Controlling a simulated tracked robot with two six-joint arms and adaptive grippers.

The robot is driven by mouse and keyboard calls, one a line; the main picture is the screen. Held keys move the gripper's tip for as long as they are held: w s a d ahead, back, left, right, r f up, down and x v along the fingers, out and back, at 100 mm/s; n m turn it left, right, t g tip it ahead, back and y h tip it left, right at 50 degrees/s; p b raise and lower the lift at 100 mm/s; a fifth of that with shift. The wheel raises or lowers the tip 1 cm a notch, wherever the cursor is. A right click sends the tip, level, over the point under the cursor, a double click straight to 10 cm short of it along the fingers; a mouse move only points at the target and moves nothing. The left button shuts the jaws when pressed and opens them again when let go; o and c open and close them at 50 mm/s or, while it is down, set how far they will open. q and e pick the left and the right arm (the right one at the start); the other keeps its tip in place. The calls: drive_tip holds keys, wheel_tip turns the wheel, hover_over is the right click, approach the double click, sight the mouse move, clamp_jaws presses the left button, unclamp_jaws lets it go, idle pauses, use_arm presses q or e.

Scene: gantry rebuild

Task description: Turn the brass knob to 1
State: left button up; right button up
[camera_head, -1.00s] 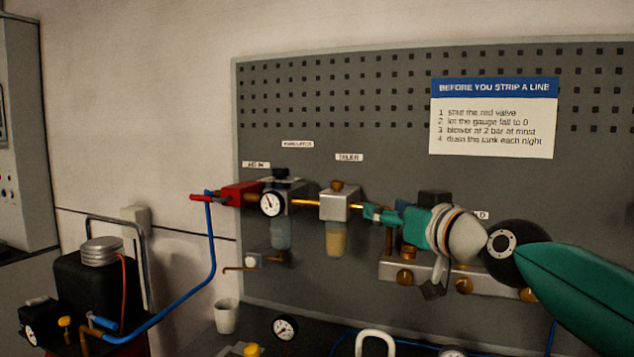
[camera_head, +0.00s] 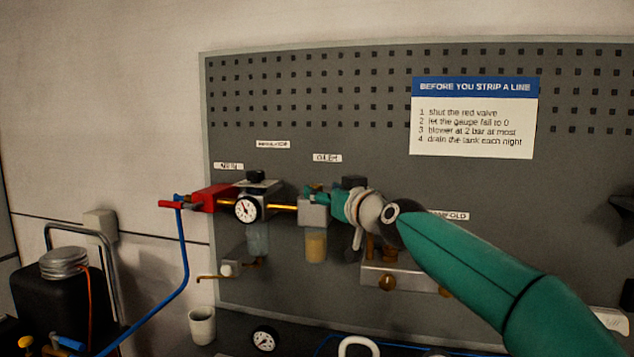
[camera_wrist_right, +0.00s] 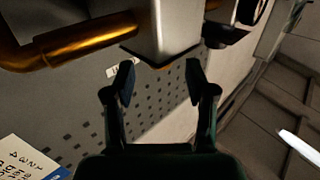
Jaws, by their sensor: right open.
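The oiler is a grey metal block (camera_head: 313,211) with an amber bowl (camera_head: 316,246) below it, mounted on the grey board. The brass knob on its top is mostly hidden behind my right gripper (camera_head: 313,190) in the head view. In the right wrist view the oiler block (camera_wrist_right: 165,28) hangs inverted, with only a sliver of brass at its edge. My right gripper (camera_wrist_right: 152,82) is open and empty, its fingertips spread to either side near the block's top end. I cannot tell whether they touch it. The knob's scale is not readable. My left gripper is out of view.
Left of the oiler are a brass pipe (camera_head: 283,207), a dial gauge (camera_head: 247,208) and a red valve (camera_head: 212,197). Right of it, partly behind my arm, is the manifold (camera_head: 372,274) with brass fittings. A white cup (camera_head: 202,325) stands below.

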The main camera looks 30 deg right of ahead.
sight(319, 189)
drive_tip(key=shift+w+d+p, duration=0.15)
drive_tip(key=shift+w+p, duration=0.15)
drive_tip(key=shift+w, duration=0.8)
drive_tip(key=shift+w+d+p, duration=0.1)
drive_tip(key=shift+w+p, duration=0.15)
drive_tip(key=shift+w, duration=0.8)
drive_tip(key=shift+c, duration=0.2)
clamp_jaws()
